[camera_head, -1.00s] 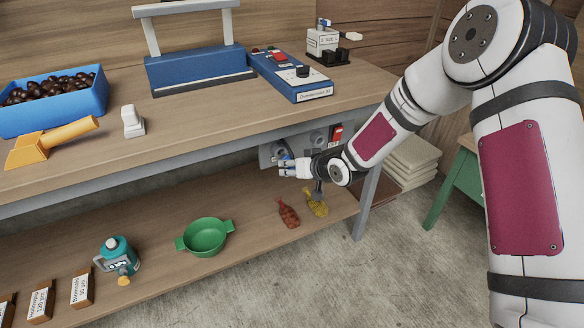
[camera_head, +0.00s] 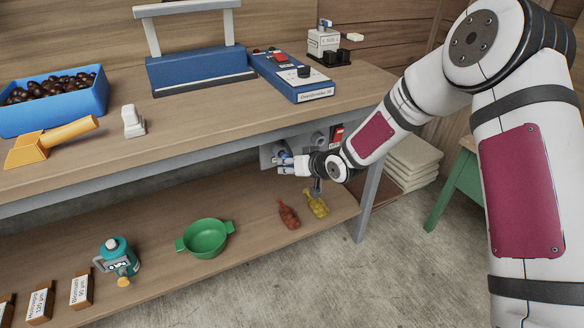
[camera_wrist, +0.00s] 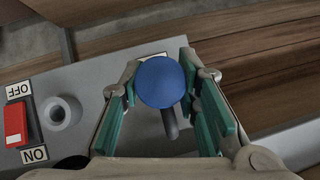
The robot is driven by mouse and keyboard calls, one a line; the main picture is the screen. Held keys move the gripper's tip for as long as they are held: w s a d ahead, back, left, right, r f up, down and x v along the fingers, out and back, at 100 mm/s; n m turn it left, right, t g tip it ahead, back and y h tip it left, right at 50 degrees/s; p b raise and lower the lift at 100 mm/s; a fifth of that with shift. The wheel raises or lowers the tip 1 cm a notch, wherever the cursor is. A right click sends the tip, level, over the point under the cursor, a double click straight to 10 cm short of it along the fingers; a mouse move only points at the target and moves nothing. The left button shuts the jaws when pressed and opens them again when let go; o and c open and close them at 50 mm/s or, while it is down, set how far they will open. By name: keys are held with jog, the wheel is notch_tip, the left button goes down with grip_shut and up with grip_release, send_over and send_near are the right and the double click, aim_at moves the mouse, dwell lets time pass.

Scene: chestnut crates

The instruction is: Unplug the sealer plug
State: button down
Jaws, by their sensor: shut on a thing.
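The sealer plug shows in the wrist view as a round blue head (camera_wrist: 160,82) with a dark grey cord (camera_wrist: 169,124) below it. My gripper (camera_wrist: 158,86) has its green-padded fingers on both sides of the plug and is shut on it. In the head view my gripper (camera_head: 284,163) is under the table edge, in front of the grey socket panel (camera_head: 266,154), with a bit of blue between the fingers. Whether the plug's pins are in a socket is hidden. The blue sealer (camera_head: 199,70) stands on the table top.
The panel has a red switch (camera_wrist: 15,125) marked ON and OFF and an empty-looking round socket (camera_wrist: 58,113). A table leg (camera_head: 367,200) stands right of my gripper.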

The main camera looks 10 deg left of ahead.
jog(key=shift+w+a, duration=0.5)
jog(key=shift+w, duration=0.3)
jog(key=shift+w+a+b, duration=0.2)
jog(key=shift+w+b, duration=0.05)
jog(key=shift+b, duration=0.1)
jog(key=c, duration=1.1)
grip_release()
